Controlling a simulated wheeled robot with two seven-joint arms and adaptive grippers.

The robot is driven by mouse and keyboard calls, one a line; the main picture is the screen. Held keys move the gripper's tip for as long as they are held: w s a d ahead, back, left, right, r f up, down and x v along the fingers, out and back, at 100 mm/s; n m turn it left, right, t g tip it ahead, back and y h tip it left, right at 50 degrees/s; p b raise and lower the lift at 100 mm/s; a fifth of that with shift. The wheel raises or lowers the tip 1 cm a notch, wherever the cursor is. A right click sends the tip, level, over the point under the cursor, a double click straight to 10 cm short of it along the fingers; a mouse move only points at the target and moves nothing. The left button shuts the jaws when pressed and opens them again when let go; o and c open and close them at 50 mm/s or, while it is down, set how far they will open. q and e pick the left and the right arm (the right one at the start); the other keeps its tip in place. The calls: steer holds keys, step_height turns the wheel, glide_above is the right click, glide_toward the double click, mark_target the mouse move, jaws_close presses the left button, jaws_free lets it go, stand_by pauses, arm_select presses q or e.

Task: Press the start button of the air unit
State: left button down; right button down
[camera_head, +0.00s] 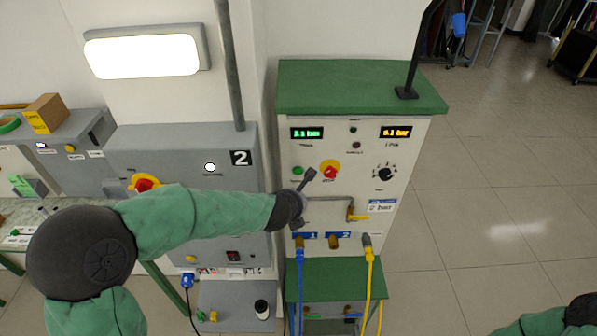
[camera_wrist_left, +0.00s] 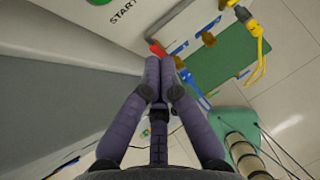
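The air unit is a white-fronted cabinet (camera_head: 345,230) with a green top. Its green start button (camera_head: 297,171) is on the left of the panel. In the left wrist view the start button (camera_wrist_left: 100,2) is cut by the top edge, beside the lettering START. My left gripper (camera_head: 308,176) is in front of the panel, just right of the button, with its fingers apart from the button in the wrist view. The fingertips (camera_wrist_left: 160,62) are together with nothing visible between them. Whether they touch the panel is unclear. My right gripper is out of view.
A black dial (camera_head: 384,173) is farther right. Below are a yellow-handled valve (camera_head: 357,214), a blue hose (camera_head: 300,275) and a yellow hose (camera_head: 369,275). A grey cabinet (camera_head: 200,148) stands left.

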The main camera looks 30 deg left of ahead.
mark_target(298, 171)
arm_select(q)
steer(key=w+a+p, duration=0.1)
steer(key=w+a, duration=0.3)
steer(key=w, duration=0.3)
steer(key=shift+a, duration=0.15)
steer(key=shift+w+a, duration=0.1)
steer(key=shift+w, duration=0.05)
stand_by(1.4)
steer(key=shift+w+a, duration=0.15)
steer(key=shift+w, duration=0.05)
steer(key=shift+w+a, duration=0.2)
steer(key=shift+w, duration=0.1)
stand_by(1.0)
steer(key=shift+s+d, duration=0.45)
steer(key=shift+s, duration=0.25)
